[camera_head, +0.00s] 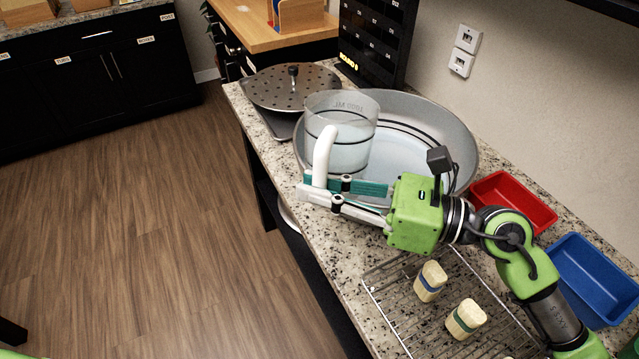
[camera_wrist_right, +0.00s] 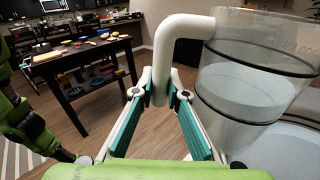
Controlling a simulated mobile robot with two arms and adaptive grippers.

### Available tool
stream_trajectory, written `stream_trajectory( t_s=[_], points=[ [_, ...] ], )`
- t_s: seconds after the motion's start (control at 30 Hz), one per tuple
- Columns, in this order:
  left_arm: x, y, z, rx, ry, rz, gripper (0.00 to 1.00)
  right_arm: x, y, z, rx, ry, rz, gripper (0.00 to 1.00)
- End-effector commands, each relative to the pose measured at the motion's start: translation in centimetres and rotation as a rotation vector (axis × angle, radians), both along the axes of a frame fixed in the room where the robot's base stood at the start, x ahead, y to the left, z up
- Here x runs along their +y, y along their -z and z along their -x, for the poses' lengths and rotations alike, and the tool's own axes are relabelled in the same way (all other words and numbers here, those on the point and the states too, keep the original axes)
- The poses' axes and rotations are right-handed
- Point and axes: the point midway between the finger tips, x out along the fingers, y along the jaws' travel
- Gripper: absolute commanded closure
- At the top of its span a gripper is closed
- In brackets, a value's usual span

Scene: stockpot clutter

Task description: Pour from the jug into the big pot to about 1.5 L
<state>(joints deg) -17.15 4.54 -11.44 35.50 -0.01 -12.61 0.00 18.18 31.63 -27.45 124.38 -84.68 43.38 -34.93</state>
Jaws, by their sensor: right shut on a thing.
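The jug (camera_head: 350,120) is clear, with dark ring lines, printed marks near its rim and a white handle (camera_head: 324,155). It holds pale liquid and looks roughly upright. My right gripper (camera_head: 318,188) is shut on the lower part of the handle; the wrist view shows the handle (camera_wrist_right: 185,28) between the fingers (camera_wrist_right: 160,95). The big pot (camera_head: 455,128) is a wide grey round vessel with a dark line inside and pale liquid in it. The jug is in front of its left part and hides some of it. I cannot tell the jug's height over the pot. My left gripper is not in view.
A perforated lid (camera_head: 290,88) with a black knob lies behind the jug. A red bin (camera_head: 512,200) and a blue bin (camera_head: 590,278) stand along the wall. Open floor lies left.

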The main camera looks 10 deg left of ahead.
Motion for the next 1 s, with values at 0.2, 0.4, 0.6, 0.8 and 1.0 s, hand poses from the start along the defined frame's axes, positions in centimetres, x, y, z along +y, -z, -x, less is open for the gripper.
stream_trajectory(
  t_s=[0.2, 0.4, 0.6, 0.8, 1.0],
  points=[
    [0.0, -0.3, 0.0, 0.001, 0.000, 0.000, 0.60, 0.0, -0.5, 0.0, 0.002, 0.001, -0.006, 1.00],
    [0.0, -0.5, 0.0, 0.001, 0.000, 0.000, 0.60, 0.0, -0.6, 0.1, 0.009, 0.001, -0.008, 1.00],
    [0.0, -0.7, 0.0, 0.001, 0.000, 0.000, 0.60, 0.0, -0.7, 0.1, 0.016, 0.001, -0.009, 1.00],
    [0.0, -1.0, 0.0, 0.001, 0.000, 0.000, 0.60, 0.0, -0.8, 0.2, 0.022, 0.001, -0.010, 1.00],
    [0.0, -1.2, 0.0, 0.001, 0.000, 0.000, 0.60, 0.0, -0.9, 0.2, 0.029, 0.001, -0.012, 1.00]
  ],
)
